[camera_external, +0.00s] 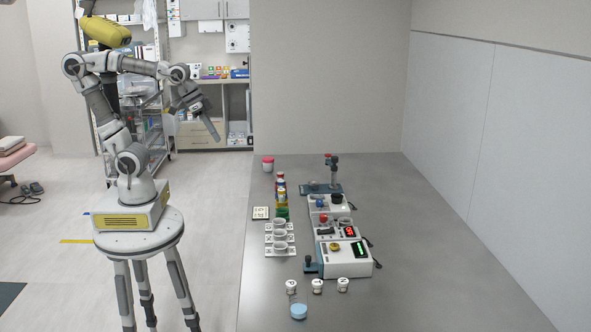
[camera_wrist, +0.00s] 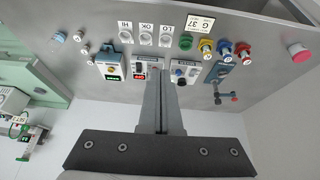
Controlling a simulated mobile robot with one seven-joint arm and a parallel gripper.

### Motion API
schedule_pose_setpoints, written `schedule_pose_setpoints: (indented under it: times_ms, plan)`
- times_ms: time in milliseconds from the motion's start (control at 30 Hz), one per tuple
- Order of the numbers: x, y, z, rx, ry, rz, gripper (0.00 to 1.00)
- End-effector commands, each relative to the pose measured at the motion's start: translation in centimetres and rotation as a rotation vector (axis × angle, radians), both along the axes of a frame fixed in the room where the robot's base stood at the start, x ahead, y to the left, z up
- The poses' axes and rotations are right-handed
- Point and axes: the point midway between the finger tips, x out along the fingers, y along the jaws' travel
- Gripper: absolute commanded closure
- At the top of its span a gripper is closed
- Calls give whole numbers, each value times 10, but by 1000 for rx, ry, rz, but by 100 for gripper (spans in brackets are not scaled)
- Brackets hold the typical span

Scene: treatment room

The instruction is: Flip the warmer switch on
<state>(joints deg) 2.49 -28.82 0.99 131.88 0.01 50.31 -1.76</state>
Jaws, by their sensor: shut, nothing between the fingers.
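Several small devices stand in a row on the grey table. I cannot tell which is the warmer, and no switch label is readable. The nearest is a white box (camera_external: 345,262) with a green display and a yellow knob; it also shows in the wrist view (camera_wrist: 112,72). My gripper (camera_external: 216,138) is shut and empty, left of the table and well away from the devices. In the wrist view its fingers (camera_wrist: 160,76) hide part of the row.
The grey table (camera_external: 430,270) is clear on its right. Three white cups (camera_external: 279,236), a column of coloured-capped vials (camera_external: 281,196), small white jars (camera_external: 317,286) and a blue-lidded jar (camera_external: 298,311) stand around the devices. A teal-based stand (camera_external: 320,188) is at the back.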

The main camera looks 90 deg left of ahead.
Motion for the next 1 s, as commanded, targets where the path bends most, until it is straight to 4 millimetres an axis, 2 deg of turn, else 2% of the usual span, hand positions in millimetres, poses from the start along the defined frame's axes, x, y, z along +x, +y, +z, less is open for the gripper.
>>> schedule_pose_setpoints:
  times_ms: [33,267,533,767,1000]
  plan:
    - [14,-2,1,-3,9,-1,100]
    - [74,-11,4,-11,32,2,100]
    - [145,-25,-8,-15,55,5,100]
    - [204,-40,-33,-11,76,7,100]
    - [261,-60,-71,-2,95,6,100]
